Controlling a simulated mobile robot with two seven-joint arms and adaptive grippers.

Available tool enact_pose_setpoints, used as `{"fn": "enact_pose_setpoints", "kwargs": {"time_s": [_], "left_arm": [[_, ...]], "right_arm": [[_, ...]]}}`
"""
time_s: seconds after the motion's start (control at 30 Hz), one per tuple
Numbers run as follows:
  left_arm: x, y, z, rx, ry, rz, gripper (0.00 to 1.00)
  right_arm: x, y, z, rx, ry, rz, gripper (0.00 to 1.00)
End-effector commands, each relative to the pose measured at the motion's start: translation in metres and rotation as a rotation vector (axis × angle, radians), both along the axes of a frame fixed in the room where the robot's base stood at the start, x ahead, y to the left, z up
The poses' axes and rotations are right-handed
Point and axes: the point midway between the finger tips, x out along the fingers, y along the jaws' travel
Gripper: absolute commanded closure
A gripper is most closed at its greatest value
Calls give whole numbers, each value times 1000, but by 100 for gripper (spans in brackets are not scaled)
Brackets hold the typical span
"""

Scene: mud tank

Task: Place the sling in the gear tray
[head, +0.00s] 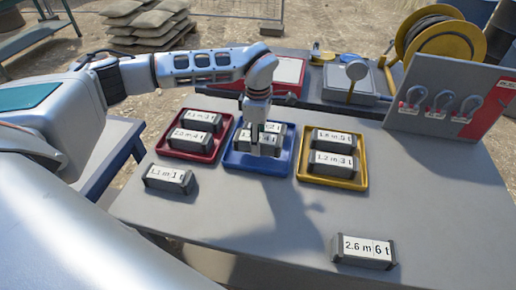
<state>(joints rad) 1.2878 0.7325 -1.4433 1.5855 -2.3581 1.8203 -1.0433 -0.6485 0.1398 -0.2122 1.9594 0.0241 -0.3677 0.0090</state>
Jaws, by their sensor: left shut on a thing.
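Several dark-grey packs with white labels giving a length and a tonnage look like the slings. My left gripper (256,138) points down over the blue tray (235,166) and is shut on the front labelled pack (268,147) there. The gripper hides part of its label, and I cannot tell whether it touches the tray floor. Another pack (276,128) is behind it. The red tray (172,154) and the yellow tray (363,150) each hold two packs. A "1 t" pack (169,179) lies in front of the red tray. A "2.6 m 6 t" pack (363,252) lies front right. My right gripper is out of view.
The grey table (440,190) has free room at front middle and right. A panel with shackles (440,100) stands at the back right, near a yellow cable reel (440,42). A scale-like device (350,82) and a red-framed white board (290,70) are behind the trays.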

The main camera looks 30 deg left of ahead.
Motion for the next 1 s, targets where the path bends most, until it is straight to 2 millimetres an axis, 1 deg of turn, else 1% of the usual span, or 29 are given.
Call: {"fn": "enact_pose_setpoints", "kwargs": {"time_s": [0.2,0.27,0.67,0.7,0.73,0.77,1.0], "left_arm": [[-1,0,-31,0,4,0,90],[-1,0,-37,0,4,1,90],[0,0,-42,0,1,0,90],[-1,0,-42,0,2,0,51],[-1,0,-42,0,2,0,43],[-1,0,-42,0,2,0,42],[-1,0,-42,0,2,0,42]], "right_arm": [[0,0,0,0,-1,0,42],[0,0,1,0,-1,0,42],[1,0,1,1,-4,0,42],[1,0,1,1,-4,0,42],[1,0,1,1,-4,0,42],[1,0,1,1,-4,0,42],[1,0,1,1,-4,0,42]]}}
